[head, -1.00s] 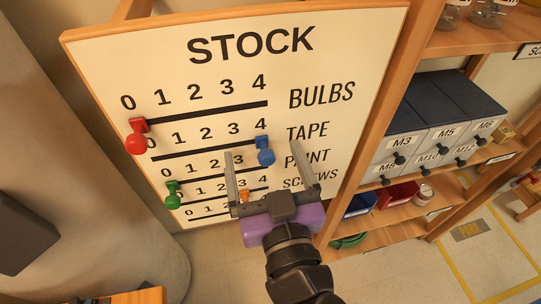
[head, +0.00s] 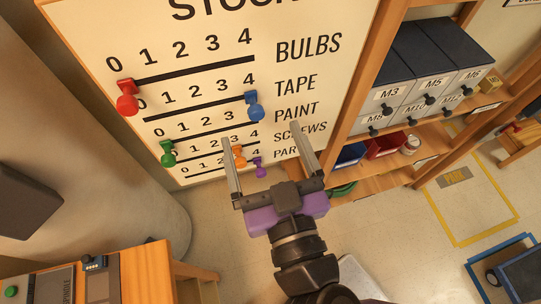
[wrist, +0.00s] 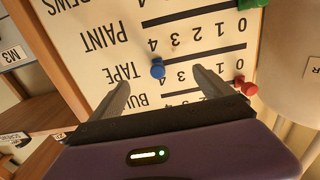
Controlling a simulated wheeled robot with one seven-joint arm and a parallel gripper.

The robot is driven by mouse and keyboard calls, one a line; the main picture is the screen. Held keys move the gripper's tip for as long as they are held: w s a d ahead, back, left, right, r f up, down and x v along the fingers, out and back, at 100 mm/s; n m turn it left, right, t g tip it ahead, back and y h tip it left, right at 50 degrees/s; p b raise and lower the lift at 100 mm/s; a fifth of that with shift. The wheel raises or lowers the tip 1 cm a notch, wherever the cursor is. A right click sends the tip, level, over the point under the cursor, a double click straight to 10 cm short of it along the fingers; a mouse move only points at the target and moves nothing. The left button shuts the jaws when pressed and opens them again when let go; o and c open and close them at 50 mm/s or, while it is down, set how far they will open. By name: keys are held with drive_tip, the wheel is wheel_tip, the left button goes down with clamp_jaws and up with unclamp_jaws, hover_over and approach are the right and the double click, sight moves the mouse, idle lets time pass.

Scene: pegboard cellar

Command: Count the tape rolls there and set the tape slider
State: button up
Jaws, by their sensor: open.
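The STOCK board (head: 90,30) fills the upper left of the head view. Its TAPE row has a blue slider (head: 256,106) at the 4 end; this slider also shows in the wrist view (wrist: 158,69). My gripper (head: 261,138) is open and empty in front of the board. In the head view its fingertips appear below the blue slider; in the wrist view the slider appears between the fingers, not visibly touched.
The red slider (head: 127,98) and green slider (head: 167,154) sit at 0. The orange slider (head: 239,156) is near 3, the purple one (head: 260,168) near 4. Shelves with grey drawers (head: 405,90) stand right. Clear floor (head: 400,225) lies at lower right.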

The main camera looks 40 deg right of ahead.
drive_tip(key=v, duration=0.3)
drive_tip(key=shift+s, duration=0.25)
idle(0.5)
drive_tip(key=s+a+f+n+g+y, duration=0.1)
drive_tip(key=a+f+n+y, duration=0.6)
drive_tip(key=a+n+y, duration=0.35)
drive_tip(key=s+d+f+m+h+b, duration=0.1)
drive_tip(key=s+d+f+m+h, duration=0.1)
drive_tip(key=s+d, duration=0.4)
drive_tip(key=s+d+f+m+g+h+b, duration=0.1)
drive_tip(key=s+d+f+m+h, duration=0.1)
drive_tip(key=s+d+f+m, duration=0.2)
drive_tip(key=s+d, duration=0.3)
drive_tip(key=d, duration=0.3)
drive_tip(key=shift+s+d+f, duration=0.2)
drive_tip(key=shift+d+f, duration=0.1)
drive_tip(key=shift+d, duration=0.1)
